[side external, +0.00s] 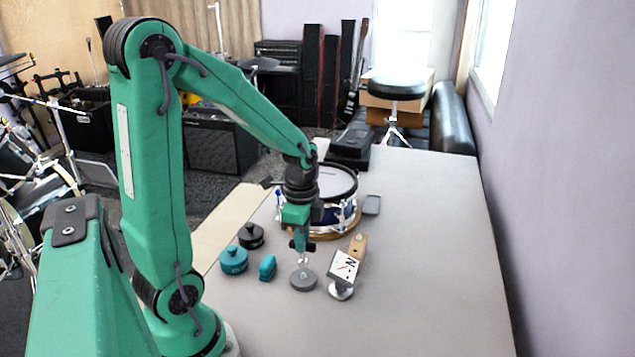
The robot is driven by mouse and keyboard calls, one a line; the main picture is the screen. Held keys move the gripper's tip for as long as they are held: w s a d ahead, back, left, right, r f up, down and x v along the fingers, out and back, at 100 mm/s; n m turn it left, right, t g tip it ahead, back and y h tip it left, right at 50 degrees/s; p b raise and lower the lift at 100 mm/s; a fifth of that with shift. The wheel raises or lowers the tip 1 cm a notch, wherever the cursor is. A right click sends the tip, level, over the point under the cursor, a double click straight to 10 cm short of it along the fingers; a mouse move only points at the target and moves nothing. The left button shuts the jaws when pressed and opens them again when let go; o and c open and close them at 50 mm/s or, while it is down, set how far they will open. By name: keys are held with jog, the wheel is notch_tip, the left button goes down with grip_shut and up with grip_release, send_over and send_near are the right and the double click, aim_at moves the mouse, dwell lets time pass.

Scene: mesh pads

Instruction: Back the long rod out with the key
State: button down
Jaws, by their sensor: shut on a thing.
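My gripper (301,248) points down and is shut on a small dark-and-silver piece, which looks like the key (302,260). The fingers hide most of it. Its lower end is just above or on a round grey disc (303,280); I cannot tell if they touch. A blue drum (347,215) with a white head and dark rim stands behind my gripper on a wooden base. Rods and fittings show around its side, but I cannot make out which is the long rod. My arm hides the drum's left part.
A tilted card with a dark mark (344,267) stands on a small round foot, right of the disc, beside a wooden piece (358,245). Teal (234,260) and black (251,235) round pieces and a small teal block (267,267) lie left. The table's right side (430,260) is clear.

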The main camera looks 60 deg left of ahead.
jog(key=shift+r, duration=1.4)
notch_tip(320, 180, up, 11)
send_over(343, 200)
jog(key=shift+f, duration=0.15)
jog(key=shift+f, duration=0.2)
jog(key=shift+s+f, duration=0.1)
jog(key=shift+f, duration=3)
jog(key=shift+f, duration=0.1)
jog(key=c, duration=2)
grip_release()
grip_shut()
